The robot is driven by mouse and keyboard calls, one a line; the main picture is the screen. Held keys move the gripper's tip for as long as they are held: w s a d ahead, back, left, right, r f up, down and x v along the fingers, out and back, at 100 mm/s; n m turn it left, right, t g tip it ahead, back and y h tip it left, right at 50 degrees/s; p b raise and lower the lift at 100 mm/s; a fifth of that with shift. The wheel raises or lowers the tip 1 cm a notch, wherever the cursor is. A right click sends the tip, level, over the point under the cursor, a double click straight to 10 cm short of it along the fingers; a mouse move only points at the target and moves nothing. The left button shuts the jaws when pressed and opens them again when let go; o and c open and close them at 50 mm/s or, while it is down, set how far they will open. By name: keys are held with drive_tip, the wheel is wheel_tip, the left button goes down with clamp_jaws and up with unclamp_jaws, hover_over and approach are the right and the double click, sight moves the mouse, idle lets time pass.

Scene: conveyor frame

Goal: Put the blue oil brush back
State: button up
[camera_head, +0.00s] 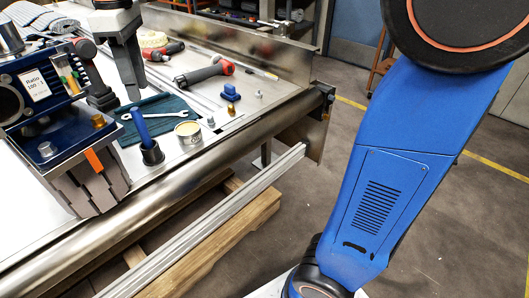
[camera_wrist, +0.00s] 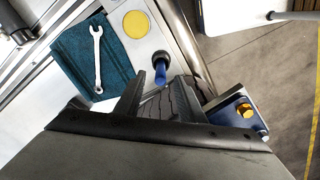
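The blue oil brush (camera_head: 140,122) stands nearly upright in a black cup (camera_head: 152,154) near the conveyor's front edge. In the wrist view, the brush's blue handle (camera_wrist: 160,75) shows with the cup (camera_wrist: 162,58) around its foot. My gripper (camera_head: 134,97) hangs pointing down above the table, just above and left of the brush in the head view. In the wrist view my gripper (camera_wrist: 158,80) is open, and the handle appears between its two fingertips. I see no contact with the brush. Whether the handle's top reaches between the fingers I cannot tell.
A blue gearbox (camera_head: 45,115) stands close left of the cup. A teal cloth (camera_head: 165,106) with a wrench (camera_head: 160,115) lies behind it. The conveyor edge (camera_head: 185,165) is close in front.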

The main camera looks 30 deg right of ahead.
drive_tip(key=s+d+f+m+t, duration=0.1)
drive_tip(key=s+d+f+m, duration=0.35)
drive_tip(key=d, duration=0.35)
drive_tip(key=s+d+f+m+t, duration=0.1)
drive_tip(key=s+d+f+m, duration=0.3)
drive_tip(key=d, duration=0.4)
drive_tip(key=s+d+f+m+t, duration=0.2)
drive_tip(key=s+d+f+m, duration=0.3)
drive_tip(key=s+d+f, duration=0.3)
drive_tip(key=s+f, duration=0.3)
drive_tip(key=f, duration=0.1)
drive_tip(key=shift+s+d+f, duration=0.25)
drive_tip(key=shift+d+f, duration=0.05)
drive_tip(key=shift+d, duration=0.1)
